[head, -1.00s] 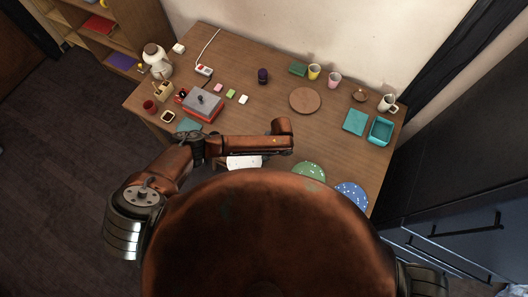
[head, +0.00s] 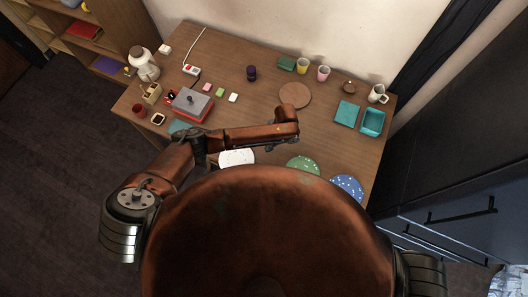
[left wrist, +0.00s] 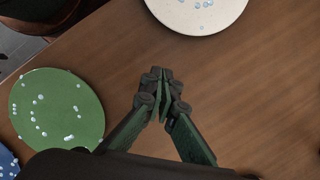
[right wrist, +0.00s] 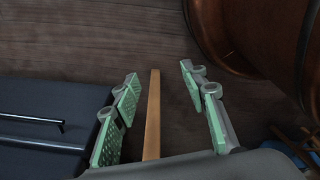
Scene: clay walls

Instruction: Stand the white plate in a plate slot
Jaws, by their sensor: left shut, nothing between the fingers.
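The white plate (head: 237,157) lies flat near the table's front edge, partly hidden by my body in the head view. In the left wrist view the plate (left wrist: 197,10), speckled with pale drops, is cut off by the top edge. My left gripper (left wrist: 163,80) is shut and empty above bare wood, apart from the plate, between it and the green plate (left wrist: 57,108). My right gripper (right wrist: 163,92) is open and empty, low beside the table. I cannot make out a plate slot.
The green plate (head: 303,165) and the blue plate (head: 347,187) lie to the right. A grey-topped red box (head: 192,105), a teal tray (head: 372,122) and cups stand farther back. A dark cabinet (head: 455,190) is at the right.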

